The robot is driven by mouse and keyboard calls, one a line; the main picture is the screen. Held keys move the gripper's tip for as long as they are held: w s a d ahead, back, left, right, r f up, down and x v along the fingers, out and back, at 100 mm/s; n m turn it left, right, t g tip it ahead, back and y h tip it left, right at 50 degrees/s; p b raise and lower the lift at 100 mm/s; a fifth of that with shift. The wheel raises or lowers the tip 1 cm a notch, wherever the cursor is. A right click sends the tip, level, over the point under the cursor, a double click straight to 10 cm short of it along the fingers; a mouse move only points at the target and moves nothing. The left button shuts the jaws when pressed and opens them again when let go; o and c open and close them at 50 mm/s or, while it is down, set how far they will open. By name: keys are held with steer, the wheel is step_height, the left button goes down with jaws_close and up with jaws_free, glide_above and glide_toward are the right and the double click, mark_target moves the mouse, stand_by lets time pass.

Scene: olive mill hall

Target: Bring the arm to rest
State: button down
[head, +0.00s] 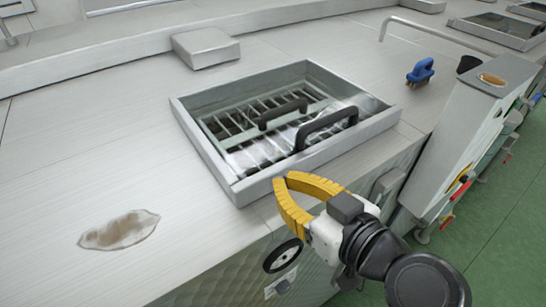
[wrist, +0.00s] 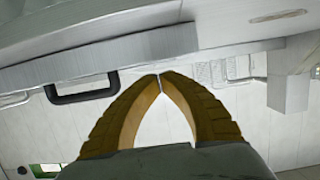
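My gripper (head: 281,181) has yellow ribbed fingers and is beside the front edge of the steel counter, just in front of the framed hatch. In the wrist view my gripper (wrist: 160,75) shows its fingertips meeting, with an empty gap between the curved fingers behind them. It is shut and holds nothing. My arm comes in from the lower right of the head view, bent at dark joints.
The raised hatch frame (head: 219,186) surrounds a grate with black handles (head: 327,127) and a clear cover. A brown-stained patch (head: 119,230) lies at left. A grey cabinet (head: 463,132) stands right, by green floor (head: 497,235).

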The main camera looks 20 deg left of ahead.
steer(key=shift+s+d+f+p, duration=0.25)
steer(key=shift+s+d+f, duration=0.05)
steer(key=shift+s+d, duration=0.4)
steer(key=shift+s+d+f+p, duration=0.2)
steer(key=shift+s+d+f, duration=0.1)
steer(key=shift+s+d, duration=0.35)
